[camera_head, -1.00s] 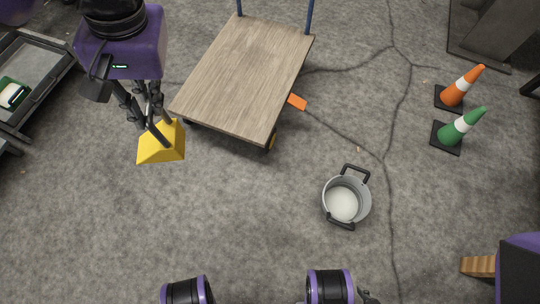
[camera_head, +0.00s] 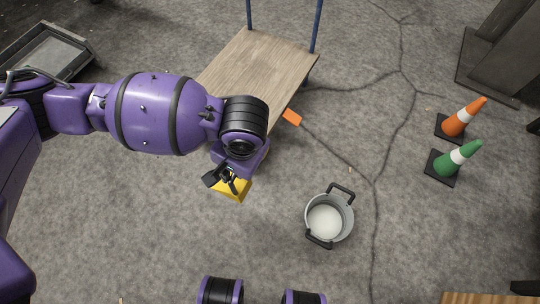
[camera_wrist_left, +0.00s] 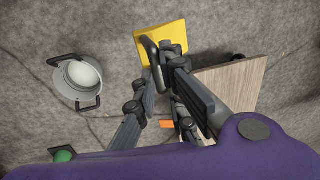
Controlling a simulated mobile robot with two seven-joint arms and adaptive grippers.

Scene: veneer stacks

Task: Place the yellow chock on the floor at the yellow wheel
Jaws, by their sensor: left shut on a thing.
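My left gripper (camera_head: 229,183) is shut on the yellow chock (camera_head: 238,192), which is partly hidden by the fingers. In the left wrist view the gripper (camera_wrist_left: 168,58) holds the yellow chock (camera_wrist_left: 174,33) by a dark handle. The wooden-topped cart (camera_head: 258,68) stands behind the gripper, its near left part covered by my left arm. The yellow wheel is hidden behind my arm and gripper in the head view. The chock's height above the floor is hard to tell. My right gripper is not in view.
An orange block (camera_head: 291,117) lies at the cart's right side. A grey pot (camera_head: 329,217) stands to the right of the chock. Bare floor lies between chock and pot.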

